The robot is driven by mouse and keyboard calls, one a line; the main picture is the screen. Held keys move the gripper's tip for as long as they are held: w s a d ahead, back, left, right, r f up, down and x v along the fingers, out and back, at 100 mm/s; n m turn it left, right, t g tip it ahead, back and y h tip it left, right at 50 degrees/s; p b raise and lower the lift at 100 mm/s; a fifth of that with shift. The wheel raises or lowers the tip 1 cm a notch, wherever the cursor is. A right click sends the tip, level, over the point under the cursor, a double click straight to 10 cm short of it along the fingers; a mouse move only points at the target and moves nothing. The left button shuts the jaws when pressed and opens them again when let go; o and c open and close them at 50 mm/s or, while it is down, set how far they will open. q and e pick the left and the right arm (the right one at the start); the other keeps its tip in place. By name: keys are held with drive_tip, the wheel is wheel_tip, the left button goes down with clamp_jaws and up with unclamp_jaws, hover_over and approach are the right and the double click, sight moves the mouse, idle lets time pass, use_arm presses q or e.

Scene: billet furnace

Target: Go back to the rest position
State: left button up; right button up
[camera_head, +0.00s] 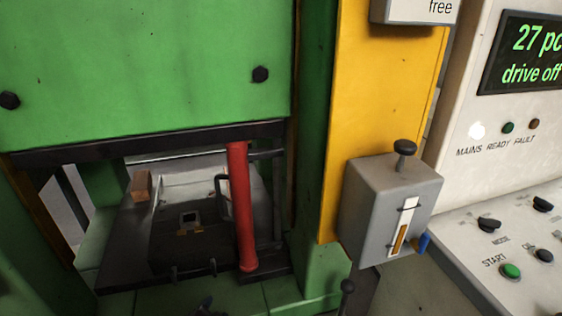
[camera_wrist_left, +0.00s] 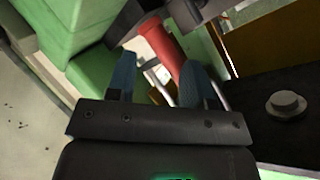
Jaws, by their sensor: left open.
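My left gripper (camera_wrist_left: 158,65) shows in the left wrist view with its two blue fingers apart. A red bar (camera_wrist_left: 165,45) shows beyond the fingers, and I see nothing held between them. In the head view the red bar (camera_head: 241,205) stands nearly upright at the front of the opening in the green machine (camera_head: 150,60). I cannot make out my left gripper in the head view; a small dark shape at the bottom edge is too cut off to name. My right gripper is not in view.
Inside the opening are a dark bed (camera_head: 165,250) and a small brown block (camera_head: 141,186). A grey box (camera_head: 385,205) with a black knob is on the yellow post (camera_head: 375,100). A control panel (camera_head: 480,255) with a display (camera_head: 530,55) reading "27 pc", "drive off" is at right.

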use_arm(q)
drive_tip(key=s+a+n+g+p, duration=0.1)
drive_tip(key=s+a+n, duration=0.3)
drive_tip(key=s, duration=0.7)
drive_tip(key=s+a+r+n+g+p, duration=0.1)
drive_tip(key=s+a+n, duration=0.4)
drive_tip(key=s, duration=0.6)
drive_tip(key=shift+a+n+y, duration=0.3)
drive_tip(key=shift+a, duration=0.65)
